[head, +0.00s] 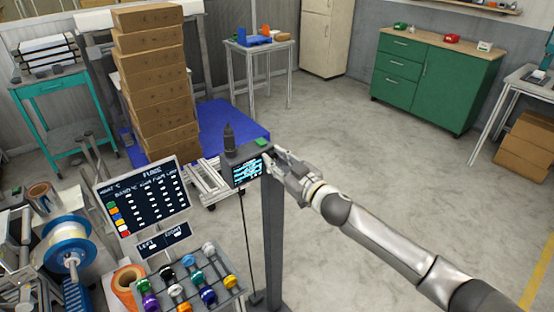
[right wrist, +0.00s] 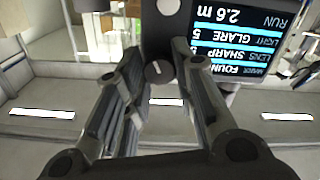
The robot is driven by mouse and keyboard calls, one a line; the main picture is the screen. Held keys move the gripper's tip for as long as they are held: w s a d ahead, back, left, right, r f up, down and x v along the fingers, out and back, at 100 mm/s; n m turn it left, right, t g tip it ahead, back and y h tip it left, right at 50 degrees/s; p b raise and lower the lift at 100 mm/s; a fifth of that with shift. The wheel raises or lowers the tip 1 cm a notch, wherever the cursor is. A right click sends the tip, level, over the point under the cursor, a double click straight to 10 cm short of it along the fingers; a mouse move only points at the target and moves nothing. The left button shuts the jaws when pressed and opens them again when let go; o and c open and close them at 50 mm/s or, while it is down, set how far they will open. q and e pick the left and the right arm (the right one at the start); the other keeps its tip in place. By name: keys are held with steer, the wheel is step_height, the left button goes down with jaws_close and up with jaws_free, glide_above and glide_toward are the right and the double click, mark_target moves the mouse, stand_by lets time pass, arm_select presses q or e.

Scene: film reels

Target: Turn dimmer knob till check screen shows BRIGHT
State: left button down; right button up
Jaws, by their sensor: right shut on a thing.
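The check screen (head: 247,172) is on a dark box at the top of a post (head: 272,240). In the right wrist view the screen (right wrist: 245,40) appears upside down and its light line reads GLARE 5, with FOUND, SHARP 5 and RUN 2.6 m on other lines. The dimmer knob (right wrist: 158,72), small, dark and round with a pale mark, is beside the screen. The knob is hidden in the head view. My left gripper is not in view.
A green cabinet (head: 430,85) stands at the back right. The floor right of the post is clear.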

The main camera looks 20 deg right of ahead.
steer(key=n, duration=0.6)
steer(key=shift+p, duration=0.4)
steer(key=shift+n, duration=0.4)
steer(key=o, duration=1.1)
steer(key=shift+c, duration=0.2)
steer(key=shift+s+d+f, duration=0.15)
steer(key=shift+s+d, duration=0.05)
steer(key=shift+s, duration=0.4)
steer(key=v, duration=1)
steer(key=shift+s, duration=0.35)
steer(key=shift+d, duration=0.15)
